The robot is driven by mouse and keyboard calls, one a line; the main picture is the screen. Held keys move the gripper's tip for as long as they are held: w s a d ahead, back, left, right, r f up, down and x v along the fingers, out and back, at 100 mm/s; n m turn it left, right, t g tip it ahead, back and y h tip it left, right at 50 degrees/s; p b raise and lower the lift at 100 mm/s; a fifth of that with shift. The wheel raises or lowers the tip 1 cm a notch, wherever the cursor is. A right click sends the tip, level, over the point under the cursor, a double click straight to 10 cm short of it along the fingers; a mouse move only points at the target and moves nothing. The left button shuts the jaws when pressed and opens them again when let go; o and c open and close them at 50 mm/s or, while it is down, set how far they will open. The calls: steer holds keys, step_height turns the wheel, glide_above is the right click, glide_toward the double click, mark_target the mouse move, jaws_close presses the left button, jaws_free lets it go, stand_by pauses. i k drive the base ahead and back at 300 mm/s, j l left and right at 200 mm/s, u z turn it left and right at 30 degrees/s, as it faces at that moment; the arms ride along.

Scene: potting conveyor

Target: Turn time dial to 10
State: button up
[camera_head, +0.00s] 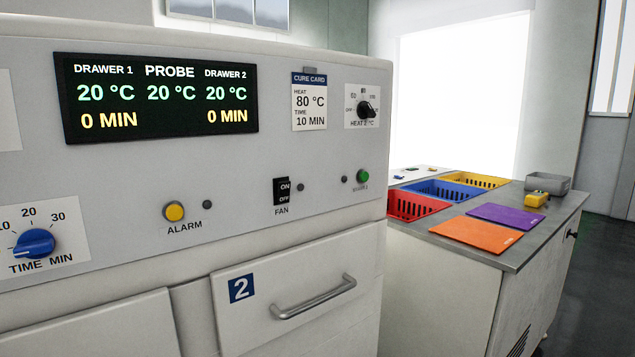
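The blue time dial (35,243) is on the front panel at the lower left. Its scale shows 10, 20 and 30, with "TIME MIN" below; the 10 mark is at its left. Which mark its pointer is on is too small to tell. The display (160,98) reads 0 MIN for drawer 1 and for drawer 2, with 20 °C throughout. The cure card (310,102) reads heat 80 °C and time 10 MIN. My gripper is not in view.
A black heat dial (366,109), a fan switch (284,192) and a yellow alarm button (174,211) are on the panel. Drawer 2 (240,325) below is shut, with a protruding handle (315,297). A counter (520,255) with colored baskets stands at right.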

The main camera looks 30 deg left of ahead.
mark_target(34, 243)
steer(key=u, duration=2)
